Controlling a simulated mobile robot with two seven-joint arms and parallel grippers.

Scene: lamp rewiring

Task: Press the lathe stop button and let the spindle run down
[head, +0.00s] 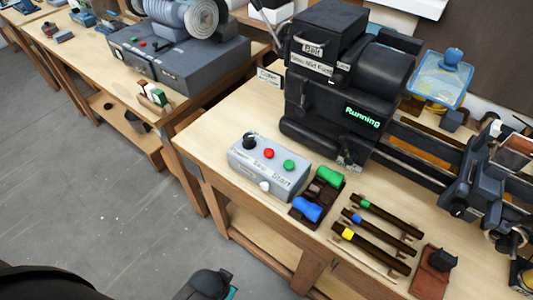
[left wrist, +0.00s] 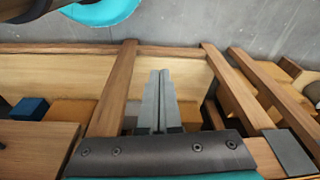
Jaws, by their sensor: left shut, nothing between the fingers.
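The lathe (head: 330,80) stands on the right bench, and its green display (head: 362,117) reads "Running". A grey control box (head: 262,172) sits at the bench's front left. Its top has a black knob (head: 250,141), a red button (head: 268,153) and a green button (head: 289,165). "Start" is legible on its front; other lettering is too small to read surely. My left gripper (left wrist: 160,76) is shut and empty in the left wrist view, seen against wooden bench framing. Only a dark arm part of mine shows low in the head view, away from the box. My right gripper is out of view.
Beside the box lies a dark holder with a green handle (head: 330,176) and a blue handle (head: 307,209). Several dark bars with coloured bands (head: 375,238) lie further right. Another bench with a grey machine (head: 180,55) stands at left. The floor (head: 90,170) in front is clear.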

